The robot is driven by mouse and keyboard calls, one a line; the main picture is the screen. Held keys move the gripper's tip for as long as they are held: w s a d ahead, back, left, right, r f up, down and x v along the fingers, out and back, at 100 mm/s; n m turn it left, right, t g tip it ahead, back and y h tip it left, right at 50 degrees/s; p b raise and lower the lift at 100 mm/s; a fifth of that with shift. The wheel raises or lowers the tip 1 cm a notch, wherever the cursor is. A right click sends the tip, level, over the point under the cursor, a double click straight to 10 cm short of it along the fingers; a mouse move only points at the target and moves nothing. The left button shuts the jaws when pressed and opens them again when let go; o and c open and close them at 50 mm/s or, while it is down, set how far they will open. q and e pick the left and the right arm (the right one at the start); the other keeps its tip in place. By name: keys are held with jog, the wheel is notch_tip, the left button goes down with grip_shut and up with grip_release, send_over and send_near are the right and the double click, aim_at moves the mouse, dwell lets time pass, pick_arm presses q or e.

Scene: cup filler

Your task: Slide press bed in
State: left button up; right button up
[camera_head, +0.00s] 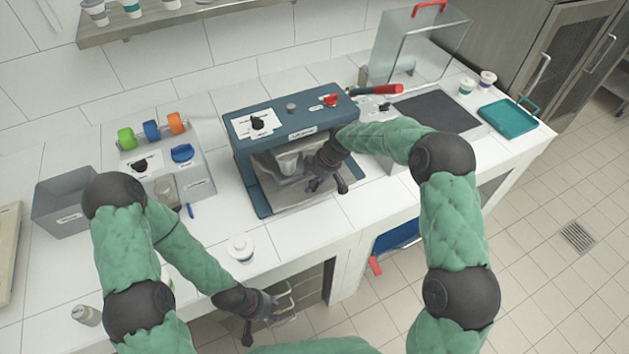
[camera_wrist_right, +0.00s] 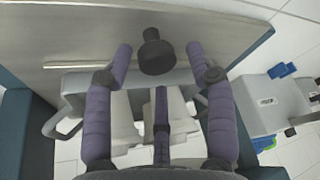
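The blue press (camera_head: 290,120) stands mid-counter. Its grey bed (camera_head: 300,195) lies low in the front opening, partly hidden by my right arm. My right gripper (camera_head: 327,186) is at the front of the press, over the bed. In the right wrist view, my right gripper (camera_wrist_right: 158,50) has its purple fingers spread, with a dark round knob (camera_wrist_right: 156,55) between them and a gap showing on each side. A grey surface (camera_wrist_right: 90,30) lies behind the knob. My left gripper (camera_head: 270,312) is empty and open, low in front of the counter edge.
A white lidded cup (camera_head: 240,249) stands near the counter's front edge. A dispenser with coloured knobs (camera_head: 165,165) and a grey bin (camera_head: 62,204) are left of the press. A red-handled lever (camera_head: 385,89) and a teal tray (camera_head: 508,119) are to its right.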

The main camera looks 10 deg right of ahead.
jog(key=shift+s+d, duration=0.1)
jog(key=shift+d, duration=0.05)
jog(key=shift+d+r, duration=0.1)
jog(key=v, duration=1.1)
jog(key=shift+r, duration=0.35)
jog(key=shift+s+f, duration=0.1)
